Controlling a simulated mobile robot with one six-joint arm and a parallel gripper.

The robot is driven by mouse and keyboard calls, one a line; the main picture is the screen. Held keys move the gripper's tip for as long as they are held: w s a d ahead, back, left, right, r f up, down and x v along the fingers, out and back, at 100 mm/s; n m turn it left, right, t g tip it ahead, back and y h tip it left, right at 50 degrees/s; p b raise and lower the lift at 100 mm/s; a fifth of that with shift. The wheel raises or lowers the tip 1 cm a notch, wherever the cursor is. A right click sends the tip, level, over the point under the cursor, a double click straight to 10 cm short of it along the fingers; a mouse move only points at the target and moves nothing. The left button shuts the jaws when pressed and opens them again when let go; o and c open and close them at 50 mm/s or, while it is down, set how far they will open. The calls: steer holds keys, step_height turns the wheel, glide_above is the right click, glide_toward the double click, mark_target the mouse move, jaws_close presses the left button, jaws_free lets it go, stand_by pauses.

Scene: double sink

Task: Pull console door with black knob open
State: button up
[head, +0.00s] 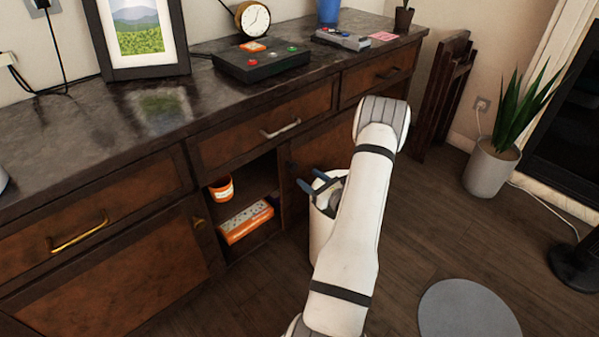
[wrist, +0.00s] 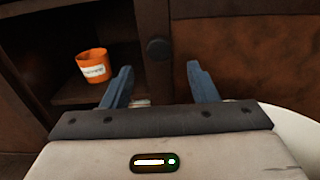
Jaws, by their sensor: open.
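The console door with the black knob (head: 325,140) is closed, to the right of an open shelf compartment. It shows as a brown panel in the wrist view (wrist: 245,58). Its round black knob (wrist: 158,48) is near the door's left edge and is small and dark in the head view (head: 291,164). My gripper (wrist: 159,68) is open, with a blue finger on either side of the knob's line in the wrist view. In the head view my gripper (head: 312,181) is in front of the door, low beside the compartment. I cannot tell whether the fingers touch the knob.
The open compartment holds an orange cup (head: 221,189) and an orange-and-white box (head: 246,222). A drawer with a silver handle (head: 281,129) is above.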

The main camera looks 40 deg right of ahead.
mark_target(295, 168)
steer(key=w, duration=0.2)
steer(key=w+b, duration=0.1)
steer(key=w, duration=0.3)
steer(key=shift+a, duration=0.35)
steer(key=shift+c, duration=0.3)
jaws_close()
